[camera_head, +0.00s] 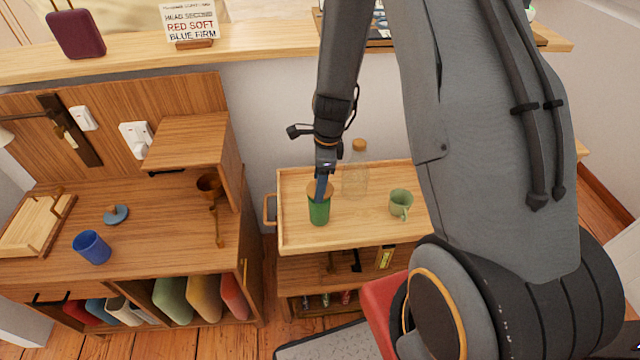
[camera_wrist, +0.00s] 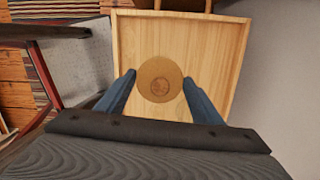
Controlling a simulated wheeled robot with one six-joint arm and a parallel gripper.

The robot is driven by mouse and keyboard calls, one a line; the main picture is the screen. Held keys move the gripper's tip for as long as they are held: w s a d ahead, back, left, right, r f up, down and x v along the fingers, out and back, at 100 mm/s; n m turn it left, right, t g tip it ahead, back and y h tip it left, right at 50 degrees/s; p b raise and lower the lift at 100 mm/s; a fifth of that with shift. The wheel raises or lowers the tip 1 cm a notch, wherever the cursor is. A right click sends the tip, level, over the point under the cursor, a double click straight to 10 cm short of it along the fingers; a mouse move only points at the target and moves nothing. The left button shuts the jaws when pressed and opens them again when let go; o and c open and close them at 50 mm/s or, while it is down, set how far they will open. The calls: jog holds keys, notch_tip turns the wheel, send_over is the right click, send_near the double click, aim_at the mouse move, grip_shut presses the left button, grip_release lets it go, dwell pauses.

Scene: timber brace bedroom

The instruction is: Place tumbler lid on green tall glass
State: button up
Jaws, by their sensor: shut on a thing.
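The green tall glass (camera_head: 319,213) stands upright on the wooden trolley top. The tumbler lid, a round tan disc (camera_wrist: 160,79) with a small knob, is between the blue fingers of my gripper (camera_wrist: 160,90). In the head view my gripper (camera_head: 321,188) points down over the glass, and the lid (camera_head: 312,187) is at the glass's rim, looking level. I cannot tell whether it rests on the rim or hangs just above it. The glass is hidden under the lid in the wrist view.
On the trolley top (camera_head: 293,240), a clear corked bottle (camera_head: 355,178) stands right behind the glass and a pale green mug (camera_head: 400,203) is further right. The desk at left holds a blue cup (camera_head: 92,247), a blue lid (camera_head: 116,214) and a brown cup (camera_head: 209,185).

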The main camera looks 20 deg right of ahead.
jog(key=shift+f, duration=0.65)
jog(key=shift+f, duration=0.35)
jog(key=shift+f, duration=0.15)
jog(key=o, duration=1)
jog(key=shift+o, duration=0.2)
